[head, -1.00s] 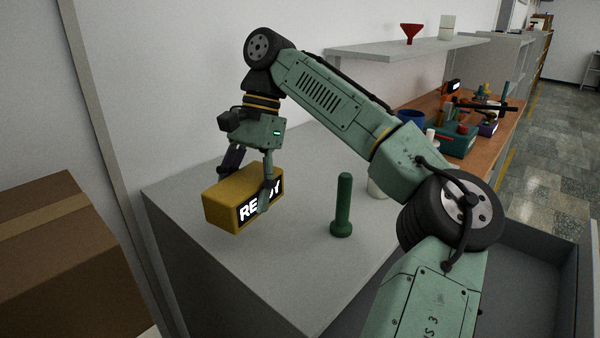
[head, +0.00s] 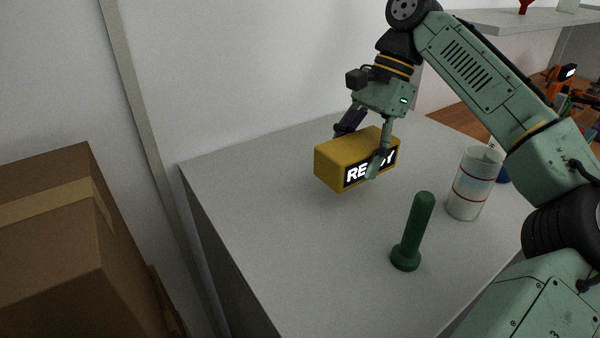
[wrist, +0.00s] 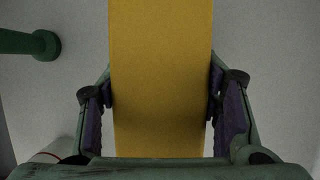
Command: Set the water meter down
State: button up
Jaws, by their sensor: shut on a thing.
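The water meter (head: 345,160) is a yellow box with a lit display reading "READY" on its front face. My gripper (head: 359,150) is above it and shut on it, one finger on the display side and the other at the far side, mostly hidden. In the wrist view the yellow body (wrist: 160,75) fills the space between my two fingers (wrist: 160,105). The box is over the grey worktop (head: 270,210), low near its surface; I cannot tell whether its underside touches. The display is partly covered by the front finger.
A dark green peg with a round foot (head: 413,232) stands on the worktop in front of the box. A white beaker with red lines (head: 472,185) stands to the right, near my arm. A cardboard box (head: 60,240) is at the left. The worktop's left part is clear.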

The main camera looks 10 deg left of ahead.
jog(key=s+a, duration=0.1)
jog(key=a, duration=0.3)
jog(key=a+p, duration=0.1)
jog(key=a, duration=0.3)
jog(key=s+a+f, duration=0.1)
jog(key=a, duration=0.3)
jog(key=shift+s+a+p, duration=0.3)
jog(key=shift+s+p, duration=0.05)
jog(key=shift+a+f+p, duration=0.2)
jog(key=shift+f+p, duration=0.35)
jog(key=shift+f, duration=1.3)
jog(key=o, duration=1.6)
jog(key=shift+c, duration=0.2)
jog(key=v, duration=1.2)
